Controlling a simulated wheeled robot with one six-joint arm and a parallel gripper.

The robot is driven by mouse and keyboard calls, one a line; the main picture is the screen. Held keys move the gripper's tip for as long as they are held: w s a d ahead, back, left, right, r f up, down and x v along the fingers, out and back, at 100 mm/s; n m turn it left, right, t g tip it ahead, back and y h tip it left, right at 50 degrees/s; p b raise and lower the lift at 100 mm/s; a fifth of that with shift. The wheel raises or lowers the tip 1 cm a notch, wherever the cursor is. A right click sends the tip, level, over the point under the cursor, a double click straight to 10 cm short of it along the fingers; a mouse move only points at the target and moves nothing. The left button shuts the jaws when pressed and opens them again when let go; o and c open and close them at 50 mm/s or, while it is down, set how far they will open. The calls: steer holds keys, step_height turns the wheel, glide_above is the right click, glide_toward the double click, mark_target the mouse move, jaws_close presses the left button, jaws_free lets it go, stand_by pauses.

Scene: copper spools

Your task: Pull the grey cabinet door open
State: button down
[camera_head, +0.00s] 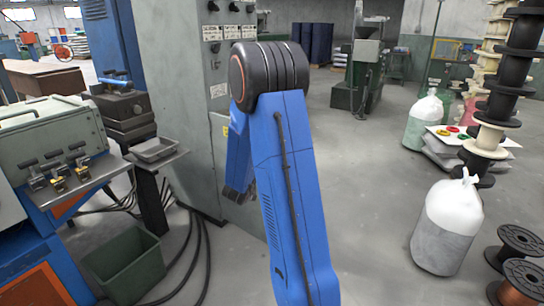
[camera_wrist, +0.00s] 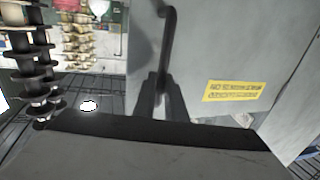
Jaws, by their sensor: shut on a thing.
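The grey cabinet (camera_head: 178,90) stands left of centre in the head view, partly behind my blue arm. A dark bar handle (camera_wrist: 168,40) runs down the door. My gripper (camera_wrist: 162,80) is shut on the lower end of this handle in the wrist view. In the head view my arm hides the handle and fingertips. I cannot tell whether the door is ajar.
A machine bench (camera_head: 60,150) and a small grey tray (camera_head: 154,149) stand left, with a green bin (camera_head: 125,265) and cables below. White sacks (camera_head: 448,225) and stacked spools (camera_head: 505,90) stand right. The floor (camera_head: 370,185) between them and my arm is clear.

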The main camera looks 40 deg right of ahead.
steer(key=shift+a, duration=1.2)
steer(key=shift+w+r, duration=0.1)
steer(key=c, duration=1.8)
jaws_free()
steer(key=v, duration=1.7)
steer(key=shift+a, duration=0.15)
